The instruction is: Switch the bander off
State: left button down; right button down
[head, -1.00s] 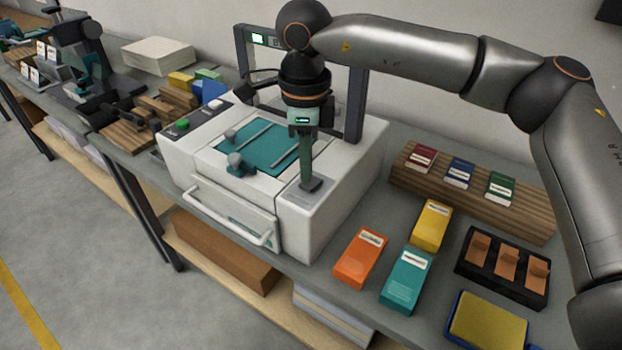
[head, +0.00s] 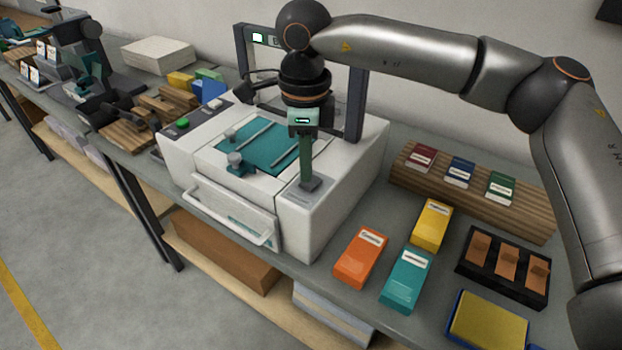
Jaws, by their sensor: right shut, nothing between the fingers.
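The bander (head: 298,228) is a white box-shaped machine on the grey bench, with a teal top plate (head: 262,150) and a dark arch. A small indicator on the arch (head: 257,38) shows white. A green button (head: 183,123) and a pale button (head: 214,104) sit on its left control strip. My right gripper (head: 309,181) is shut and empty, pointing down at a small grey panel (head: 296,196) on the bander's right front top. Its tip meets or hovers just over a dark part there; contact cannot be told. My left gripper is not in view.
Orange (head: 361,258), teal (head: 405,281) and yellow (head: 431,224) boxes lie right of the bander. Behind them is a wooden rack (head: 525,214) with small boxes. A black tray (head: 492,283) and a yellow pad (head: 488,322) lie at the right. Wooden fixtures (head: 127,136) stand left.

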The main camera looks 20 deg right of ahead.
aim_at(306, 185)
jog(key=shift+s+f+b, duration=0.1)
jog(key=shift+f+b, duration=0.8)
jog(key=shift+f, duration=0.45)
notch_tip(306, 185, up, 7)
jog(key=p, duration=0.5)
jog(key=shift+r, duration=0.1)
